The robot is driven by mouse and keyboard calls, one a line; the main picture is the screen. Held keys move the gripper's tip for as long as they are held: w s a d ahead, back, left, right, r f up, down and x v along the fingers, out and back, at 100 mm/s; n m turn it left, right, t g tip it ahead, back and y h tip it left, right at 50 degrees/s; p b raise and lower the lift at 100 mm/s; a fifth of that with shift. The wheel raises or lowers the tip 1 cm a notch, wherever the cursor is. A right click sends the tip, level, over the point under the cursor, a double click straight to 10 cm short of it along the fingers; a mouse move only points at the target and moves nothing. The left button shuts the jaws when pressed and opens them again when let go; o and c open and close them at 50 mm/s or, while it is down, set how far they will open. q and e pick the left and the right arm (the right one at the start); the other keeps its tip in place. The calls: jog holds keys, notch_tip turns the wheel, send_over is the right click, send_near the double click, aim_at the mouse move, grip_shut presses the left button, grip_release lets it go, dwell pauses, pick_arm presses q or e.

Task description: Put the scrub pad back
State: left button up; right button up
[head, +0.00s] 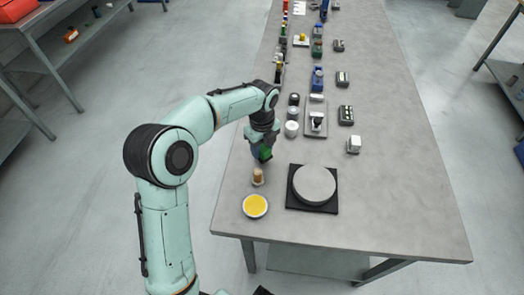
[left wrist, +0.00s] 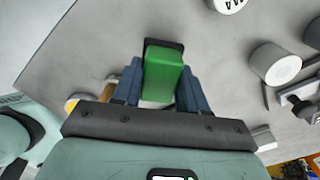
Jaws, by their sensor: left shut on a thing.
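The green scrub pad (head: 266,154) is held by my left gripper (head: 261,148) over the left edge area of the grey table. In the left wrist view the pad (left wrist: 163,76) sits between the two blue fingers (left wrist: 158,88), with a dark piece at its far end. The fingers are shut on its sides. I cannot tell from the head view how high it is above the table. My right gripper does not show.
Near the pad stand a small wooden-topped item (head: 258,176), a yellow-filled dish (head: 255,207) and a grey disc (head: 315,184) on a black square base (head: 297,203). A white jar (head: 291,129) and a tray (head: 316,133) are beyond. The table's right side (head: 400,190) is clear.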

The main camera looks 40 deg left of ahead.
aim_at(262, 147)
pick_arm(q)
jog(key=shift+f, duration=0.9)
jog(key=shift+f, duration=0.2)
jog(key=o, duration=0.9)
jog(key=shift+o, duration=0.2)
notch_tip(262, 147, up, 12)
jog(key=shift+r+p, duration=0.2)
jog(key=shift+p, duration=0.7)
